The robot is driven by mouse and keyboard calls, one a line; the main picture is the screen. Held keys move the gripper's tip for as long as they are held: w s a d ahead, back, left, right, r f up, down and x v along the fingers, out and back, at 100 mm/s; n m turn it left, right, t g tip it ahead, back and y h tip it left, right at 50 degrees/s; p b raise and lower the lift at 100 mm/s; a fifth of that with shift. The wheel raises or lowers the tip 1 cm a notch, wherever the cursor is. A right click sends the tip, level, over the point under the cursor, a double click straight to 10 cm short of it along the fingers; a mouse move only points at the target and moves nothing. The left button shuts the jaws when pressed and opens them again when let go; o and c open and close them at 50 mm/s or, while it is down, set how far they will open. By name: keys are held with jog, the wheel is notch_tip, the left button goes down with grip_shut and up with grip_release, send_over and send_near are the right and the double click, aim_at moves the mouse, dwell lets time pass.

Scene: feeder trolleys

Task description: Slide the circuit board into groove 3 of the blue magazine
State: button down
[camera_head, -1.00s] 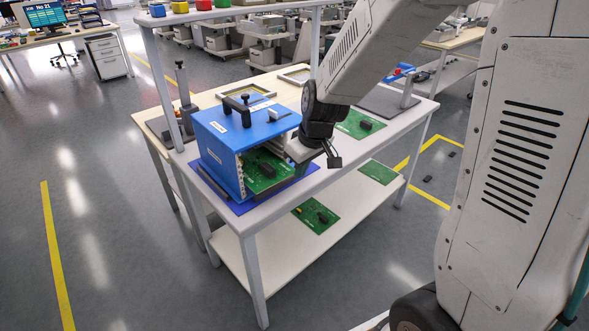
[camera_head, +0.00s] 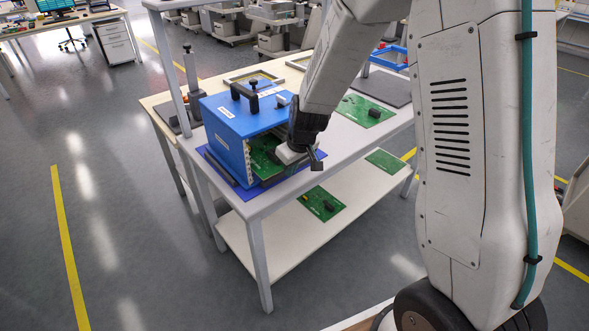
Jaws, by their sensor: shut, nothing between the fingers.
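The blue magazine (camera_head: 226,142) stands on the trolley's top shelf, with its open side facing right and toward me. A green circuit board (camera_head: 264,158) with a dark component shows in its opening, lying flat. I cannot read which groove it is in, or how far in it sits. My gripper (camera_head: 287,155) is at the mouth of the magazine, shut and empty, by the board's outer edge. Its fingertips are small and partly hidden, so I cannot tell whether they touch the board.
Another green board (camera_head: 364,111) lies on the top shelf to the right. Two more boards, one near (camera_head: 321,204) and one farther right (camera_head: 385,161), lie on the lower shelf. A trolley post (camera_head: 170,70) rises left of the magazine. Blue mat (camera_head: 247,190) lies under it.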

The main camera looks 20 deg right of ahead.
jog(key=w, duration=0.1)
jog(key=w+a, duration=0.1)
jog(key=w, duration=0.1)
jog(key=shift+w+a, duration=0.1)
dwell(0.3)
